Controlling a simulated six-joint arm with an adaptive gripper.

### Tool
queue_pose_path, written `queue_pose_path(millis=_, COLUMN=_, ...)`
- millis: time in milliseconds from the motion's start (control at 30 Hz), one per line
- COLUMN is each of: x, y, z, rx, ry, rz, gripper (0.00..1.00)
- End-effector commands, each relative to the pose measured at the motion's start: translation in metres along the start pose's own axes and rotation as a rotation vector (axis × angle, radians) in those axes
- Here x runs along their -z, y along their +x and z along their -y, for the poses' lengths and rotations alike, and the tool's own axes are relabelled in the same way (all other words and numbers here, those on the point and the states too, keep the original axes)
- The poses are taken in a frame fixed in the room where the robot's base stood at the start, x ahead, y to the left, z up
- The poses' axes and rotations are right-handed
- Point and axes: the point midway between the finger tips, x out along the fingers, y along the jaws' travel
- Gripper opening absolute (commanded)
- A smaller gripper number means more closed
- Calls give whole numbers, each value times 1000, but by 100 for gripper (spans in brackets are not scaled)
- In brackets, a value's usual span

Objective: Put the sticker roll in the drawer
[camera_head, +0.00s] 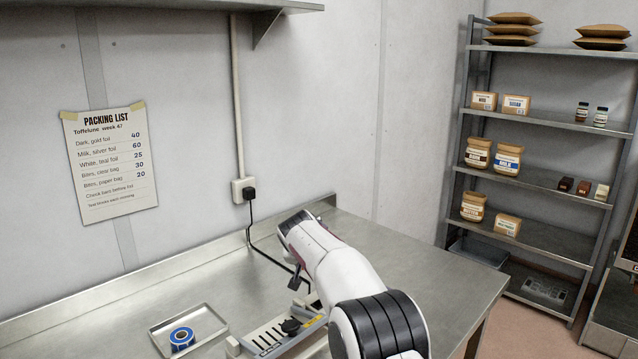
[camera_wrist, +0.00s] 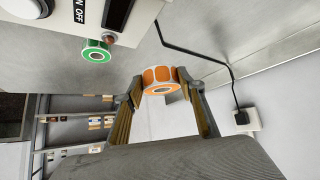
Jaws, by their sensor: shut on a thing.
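In the wrist view an orange sticker roll (camera_wrist: 158,75) with a pale core sits between the two fingertips of my gripper (camera_wrist: 160,86). The fingers are shut on its sides, and no other support shows under it. A green roll (camera_wrist: 96,51) shows at the upper left of that view, close to a pale machine housing. In the head view a blue roll (camera_head: 182,338) lies in a shallow metal tray (camera_head: 212,318) on the steel bench. My arm hides the orange roll in the head view. I cannot make out a drawer in either view.
A pale machine (camera_head: 262,343) with dark slots stands on the bench beside my arm. An ON/OFF panel (camera_wrist: 88,12) shows in the wrist view. A black cable (camera_head: 252,225) runs from a wall socket (camera_head: 243,190) onto the bench. Stocked shelves (camera_head: 535,125) stand at the right.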

Motion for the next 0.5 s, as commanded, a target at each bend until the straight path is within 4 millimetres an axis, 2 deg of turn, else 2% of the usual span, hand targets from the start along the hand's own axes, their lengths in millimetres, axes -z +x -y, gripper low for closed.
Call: queue_pose_path(millis=500, x=-20, y=-24, z=-60, rx=31, ry=-30, rz=10, gripper=19)
